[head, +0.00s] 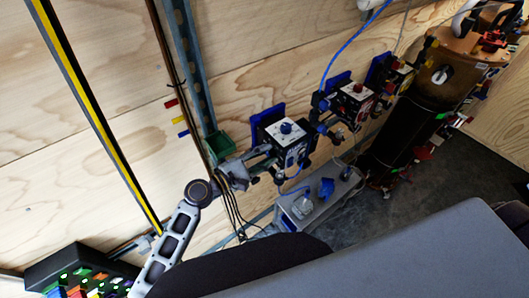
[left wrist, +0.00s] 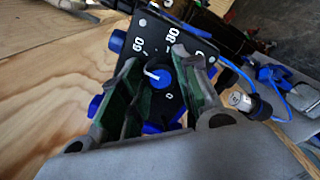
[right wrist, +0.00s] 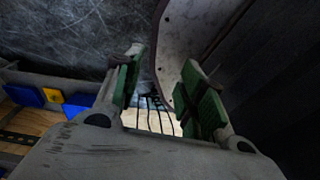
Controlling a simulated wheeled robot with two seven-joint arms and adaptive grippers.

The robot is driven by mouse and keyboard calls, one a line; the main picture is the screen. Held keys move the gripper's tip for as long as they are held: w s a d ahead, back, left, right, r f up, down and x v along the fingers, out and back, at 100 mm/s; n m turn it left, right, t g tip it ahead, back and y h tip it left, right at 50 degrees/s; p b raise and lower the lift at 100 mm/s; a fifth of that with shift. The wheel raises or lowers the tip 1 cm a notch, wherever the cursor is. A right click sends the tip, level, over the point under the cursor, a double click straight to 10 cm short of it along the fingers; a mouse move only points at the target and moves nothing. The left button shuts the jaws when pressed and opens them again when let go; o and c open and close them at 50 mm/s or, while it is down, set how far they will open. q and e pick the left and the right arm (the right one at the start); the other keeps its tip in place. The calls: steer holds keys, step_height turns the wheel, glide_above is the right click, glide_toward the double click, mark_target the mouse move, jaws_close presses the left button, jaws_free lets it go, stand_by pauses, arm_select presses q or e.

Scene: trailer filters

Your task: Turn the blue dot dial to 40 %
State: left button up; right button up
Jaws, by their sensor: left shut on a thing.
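The blue dial (left wrist: 158,76) sits on a black panel with white numbers (left wrist: 150,28). Its white pointer points left in the left wrist view. I can read 60, 80 and a 0; the numbers to the left are hidden behind a finger. My left gripper (left wrist: 156,70) is shut on the dial, one green-padded finger on each side. In the head view my left gripper (head: 262,160) is at the left side of the white and black box (head: 284,134); the gripped dial cannot be made out there. My right gripper (right wrist: 160,78) is open and empty, outside the head view.
A similar box (head: 355,92) stands farther right on the wooden wall. A grey case with blue items (head: 318,200) is below the first box. Black cables hang near the left gripper. A curved pale part (right wrist: 180,45) is close beyond the right gripper.

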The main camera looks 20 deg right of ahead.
arm_select(q)
steer(key=n, duration=0.5)
steer(key=shift+n, duration=0.4)
stand_by(0.3)
steer(key=o, duration=1)
steer(key=shift+w, duration=0.1)
steer(key=shift+v, duration=6.05)
